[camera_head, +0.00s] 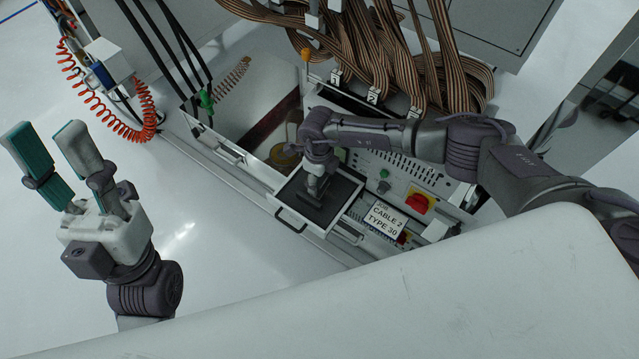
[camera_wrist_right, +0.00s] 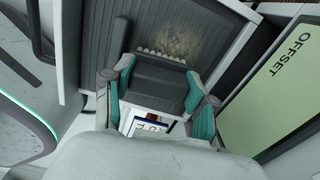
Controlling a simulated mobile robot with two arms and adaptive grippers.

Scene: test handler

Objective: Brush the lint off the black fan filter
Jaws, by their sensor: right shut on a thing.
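The black fan filter (camera_head: 338,200) lies in a pulled-out white drawer (camera_head: 352,198) in the head view. In the right wrist view the ribbed filter (camera_wrist_right: 98,45) fills the upper middle, with a pale lint patch (camera_wrist_right: 185,38) on it. My right gripper (camera_wrist_right: 160,83) is shut on a dark brush (camera_wrist_right: 157,76). The brush's pale bristles (camera_wrist_right: 160,54) point toward the filter beside the lint; whether they touch it I cannot tell. In the head view my right gripper (camera_head: 316,187) is over the filter. My left gripper (camera_head: 45,140) is open and empty at the far left.
A drawer handle (camera_head: 291,221) sticks out at the front. A panel with a red switch (camera_head: 417,203) and a "CABLE 2 TYPE 30" label (camera_head: 385,218) is on the right. Ribbon cables (camera_head: 375,60) hang behind my right arm. A red coiled hose (camera_head: 105,125) is near my left gripper.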

